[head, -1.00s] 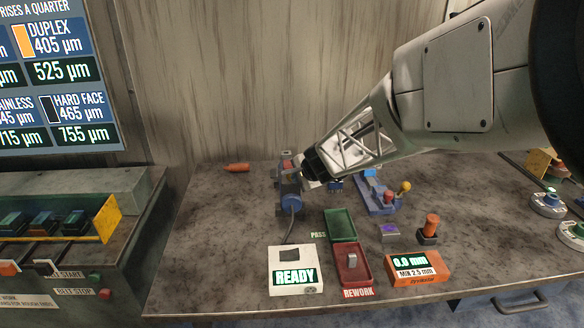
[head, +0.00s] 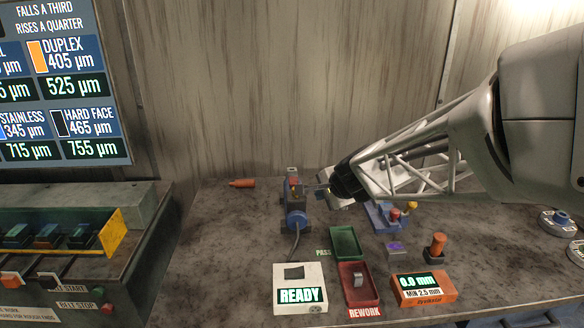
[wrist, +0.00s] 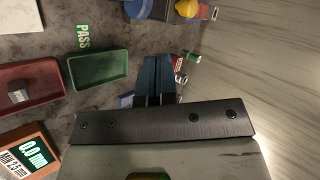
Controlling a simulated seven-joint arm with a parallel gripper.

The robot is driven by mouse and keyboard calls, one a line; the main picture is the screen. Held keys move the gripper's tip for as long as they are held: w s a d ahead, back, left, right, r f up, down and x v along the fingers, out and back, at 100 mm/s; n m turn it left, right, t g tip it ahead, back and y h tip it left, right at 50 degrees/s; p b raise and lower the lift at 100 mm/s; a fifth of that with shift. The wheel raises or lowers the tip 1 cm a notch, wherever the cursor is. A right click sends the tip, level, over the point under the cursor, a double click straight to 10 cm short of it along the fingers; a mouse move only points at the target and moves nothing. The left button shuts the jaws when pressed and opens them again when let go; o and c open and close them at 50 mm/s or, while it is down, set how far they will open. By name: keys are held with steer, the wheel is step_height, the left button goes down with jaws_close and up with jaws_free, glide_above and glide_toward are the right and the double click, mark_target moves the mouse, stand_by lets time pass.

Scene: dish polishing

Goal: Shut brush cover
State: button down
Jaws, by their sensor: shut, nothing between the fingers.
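The brush machine (head: 297,220) stands on the bench left of my gripper, with a round blue body and a small red part on top. Its cover is too small to tell apart, so I cannot say how far it is open. Part of the machine also shows at the top edge of the wrist view (wrist: 138,8), beside a yellow knob (wrist: 187,8). My gripper (head: 318,188) reaches in from the right, level with the machine's upper part. Its fingers (wrist: 157,75) are shut together and empty. I cannot tell whether the tips touch the machine.
A green PASS tray (head: 333,252) and a red REWORK tray (head: 347,290) lie in front. A white READY box (head: 317,271) and an orange gauge (head: 440,296) flank them. A blue fixture (head: 380,220) stands right. An orange piece (head: 242,183) lies at back left.

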steer(key=shift+v, duration=1.25)
steer(key=shift+s, duration=0.1)
steer(key=s+d+n+g+h, duration=0.1)
steer(key=s+n, duration=0.3)
steer(key=s, duration=0.6)
steer(key=s+d+r+n+g+h, duration=0.1)
steer(key=s+n, duration=0.3)
steer(key=s, duration=0.6)
steer(key=s+d+r+n+g+h, duration=0.1)
steer(key=s+d+n+g+h, duration=0.1)
steer(key=s, duration=0.8)
steer(key=shift+s+d+n+g, duration=0.3)
steer(key=shift+d+n+g, duration=0.5)
steer(key=shift+n, duration=0.4)
